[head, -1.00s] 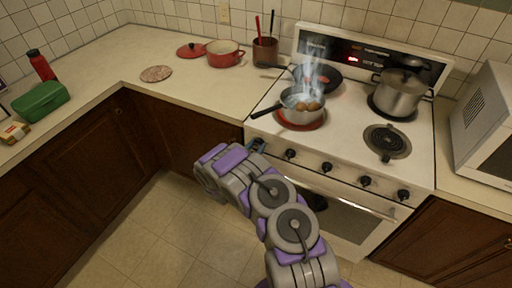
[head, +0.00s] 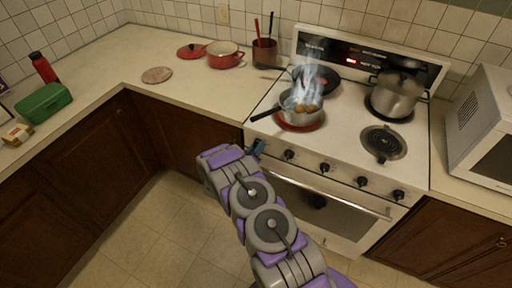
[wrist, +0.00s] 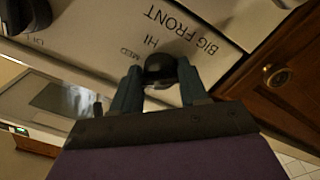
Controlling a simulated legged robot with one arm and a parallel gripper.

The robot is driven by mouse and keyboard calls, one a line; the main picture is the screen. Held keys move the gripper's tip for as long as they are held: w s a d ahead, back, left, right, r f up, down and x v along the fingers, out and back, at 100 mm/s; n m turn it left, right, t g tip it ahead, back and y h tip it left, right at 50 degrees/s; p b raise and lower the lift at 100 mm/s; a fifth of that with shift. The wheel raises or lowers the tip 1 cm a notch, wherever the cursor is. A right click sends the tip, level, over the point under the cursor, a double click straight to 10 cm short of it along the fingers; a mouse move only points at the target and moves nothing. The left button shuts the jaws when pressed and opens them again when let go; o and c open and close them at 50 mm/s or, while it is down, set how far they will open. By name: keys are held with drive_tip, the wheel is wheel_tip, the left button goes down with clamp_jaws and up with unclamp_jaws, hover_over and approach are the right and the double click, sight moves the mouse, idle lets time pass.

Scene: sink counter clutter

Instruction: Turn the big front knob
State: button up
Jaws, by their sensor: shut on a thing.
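The big front knob (wrist: 160,68) is a dark round knob on the white stove panel, beside the printed words BIG FRONT, HI and MED in the wrist view. My gripper (wrist: 158,84) is shut on it, one blue-grey finger on each side. In the head view my gripper (head: 257,147) is at the left end of the stove's front panel and hides this knob. The knob's pointer cannot be made out.
Several other knobs (head: 324,167) line the panel to the right, above the oven handle (head: 350,201). The saucepan's handle (head: 265,114) juts left above my gripper. A lidded pot (head: 397,96) and dark pan (head: 323,80) stand behind. The floor in front is clear.

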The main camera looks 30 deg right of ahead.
drive_tip(key=shift+w+a+r+n, duration=0.15)
drive_tip(key=shift+w+n, duration=0.05)
drive_tip(key=shift+n, duration=0.4)
drive_tip(key=o, duration=0.9)
drive_tip(key=shift+o, duration=0.7)
drive_tip(key=shift+s, duration=0.1)
